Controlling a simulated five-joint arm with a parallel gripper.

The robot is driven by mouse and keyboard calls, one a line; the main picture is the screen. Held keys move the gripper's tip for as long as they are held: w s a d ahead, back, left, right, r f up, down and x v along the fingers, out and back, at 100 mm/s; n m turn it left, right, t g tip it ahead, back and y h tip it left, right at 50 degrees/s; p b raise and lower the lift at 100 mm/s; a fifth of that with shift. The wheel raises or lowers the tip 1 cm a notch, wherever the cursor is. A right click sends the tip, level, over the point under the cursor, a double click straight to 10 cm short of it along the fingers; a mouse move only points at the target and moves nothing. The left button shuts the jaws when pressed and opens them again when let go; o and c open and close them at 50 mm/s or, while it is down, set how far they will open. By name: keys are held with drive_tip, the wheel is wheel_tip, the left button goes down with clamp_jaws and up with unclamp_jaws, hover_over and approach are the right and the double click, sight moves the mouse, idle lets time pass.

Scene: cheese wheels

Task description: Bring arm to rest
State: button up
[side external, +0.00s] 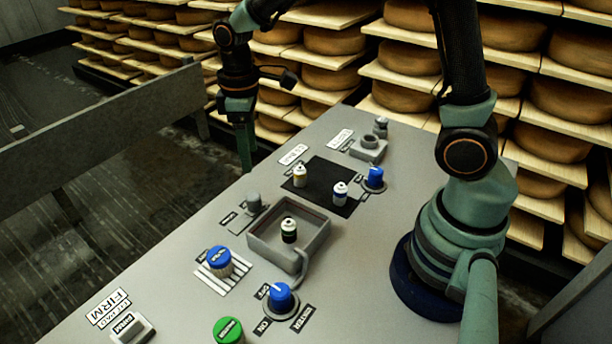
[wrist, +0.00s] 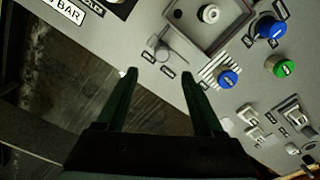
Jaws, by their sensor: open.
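My gripper (side external: 244,160) hangs in the air by the far left edge of the grey panel (side external: 180,235), pointing down. In the wrist view its two green fingers (wrist: 159,78) are spread wide with nothing between them. Below them are dark floorboards and the panel's edge. My arm arches high from its base at the right of the panel.
Bottles stand on a black mat (side external: 320,168) and in a square tray (side external: 262,248). Blue knobs (side external: 281,296), a green knob (side external: 228,330) and switches dot the panel. Shelves of cheese wheels (side external: 410,60) rise behind; a grey rail (side external: 100,120) runs left.

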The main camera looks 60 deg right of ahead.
drive_tip(key=shift+r, duration=0.15)
drive_tip(key=s+d+r+m+t, duration=0.5)
drive_tip(key=s+r+m, duration=0.1)
drive_tip(key=s+r, duration=0.4)
drive_tip(key=shift+s+d+r+m+t, duration=0.2)
drive_tip(key=shift+r+m+t, duration=0.1)
drive_tip(key=shift+m, duration=0.1)
drive_tip(key=shift+o, duration=0.3)
idle(1.1)
